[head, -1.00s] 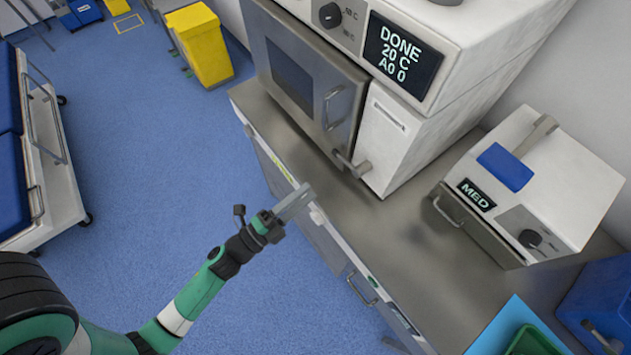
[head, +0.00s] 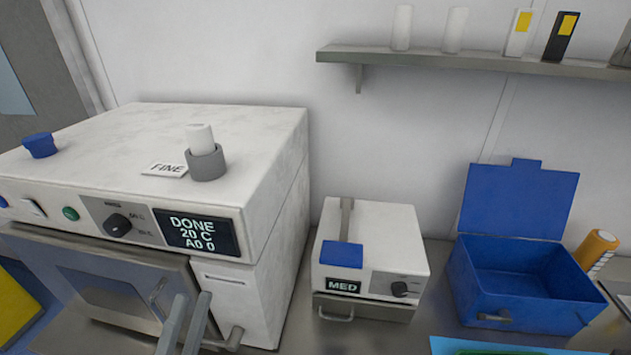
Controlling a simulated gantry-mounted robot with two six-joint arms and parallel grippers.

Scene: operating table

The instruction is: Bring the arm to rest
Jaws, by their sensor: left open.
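My left gripper (head: 193,297) shows at the bottom edge, left of the middle. Its two grey fingers point up, with a narrow gap between them and nothing held. They overlap the lower right of the front of the large white machine (head: 275,165); I cannot tell whether they touch it. The rest of the left arm is below the frame. My right gripper is not in view.
The large machine's display (head: 197,233) reads DONE, 20 C, A0 0. To its right are a small white device (head: 395,235) marked MED and an open blue box (head: 515,310). A wall shelf (head: 470,62) holds several containers.

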